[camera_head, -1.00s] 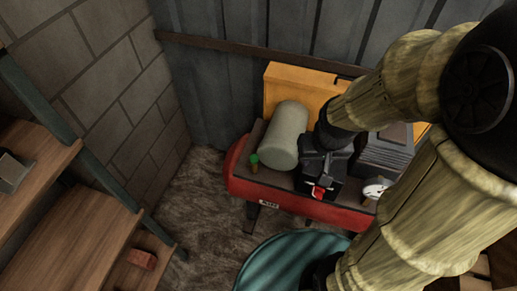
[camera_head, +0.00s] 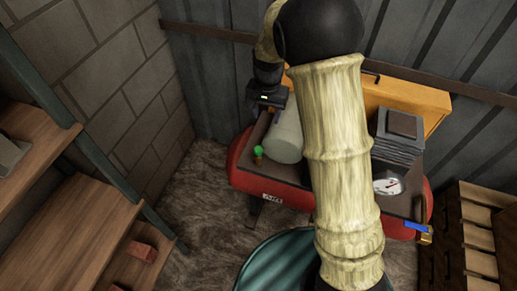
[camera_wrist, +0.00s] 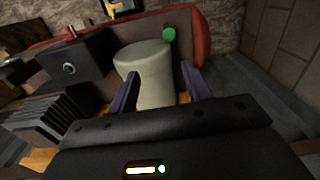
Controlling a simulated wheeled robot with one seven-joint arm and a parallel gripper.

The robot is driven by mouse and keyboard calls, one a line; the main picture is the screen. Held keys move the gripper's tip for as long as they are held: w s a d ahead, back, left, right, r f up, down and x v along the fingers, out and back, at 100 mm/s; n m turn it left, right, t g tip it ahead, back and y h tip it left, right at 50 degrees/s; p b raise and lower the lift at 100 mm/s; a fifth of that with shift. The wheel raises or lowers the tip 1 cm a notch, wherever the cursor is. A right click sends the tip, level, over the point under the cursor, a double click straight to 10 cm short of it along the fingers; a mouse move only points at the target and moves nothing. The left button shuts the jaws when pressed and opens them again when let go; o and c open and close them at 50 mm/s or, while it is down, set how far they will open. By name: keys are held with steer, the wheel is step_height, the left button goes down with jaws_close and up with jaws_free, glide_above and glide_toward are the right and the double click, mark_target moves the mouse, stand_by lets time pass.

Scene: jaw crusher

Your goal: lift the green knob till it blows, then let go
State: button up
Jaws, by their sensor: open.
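The green knob (camera_head: 259,150) is a small round cap on a short stem at the left end of the red compressor tank (camera_head: 238,170), beside a pale grey cylinder (camera_head: 285,138). The knob also shows in the wrist view (camera_wrist: 169,34), near the far end of the cylinder. My gripper (camera_head: 262,106) is behind and above the knob, apart from it. In the wrist view my open fingers (camera_wrist: 158,71) point toward the cylinder, with the knob farther out, beyond the fingertips. Nothing is held between them.
A yellow panel (camera_head: 420,98) stands behind the compressor, near a corrugated wall. A finned dark block (camera_head: 398,150) and a white gauge (camera_head: 387,186) sit on its right. A blue handle (camera_head: 401,224) shows at the right end. Wooden shelves (camera_head: 75,225) stand left.

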mark_target(259, 149)
steer(key=shift+w+a+f, duration=0.35)
steer(key=shift+a, duration=0.2)
steer(key=shift+w+a+f, duration=0.3)
steer(key=shift+w+a, duration=0.05)
steer(key=shift+a, duration=0.15)
step_height(259, 149, down, 18)
steer(key=shift+r+p, duration=0.25)
steer(key=shift+p, duration=0.25)
steer(key=shift+s, duration=0.1)
steer(key=c, duration=0.6)
steer(key=shift+r, duration=0.15)
jaws_close()
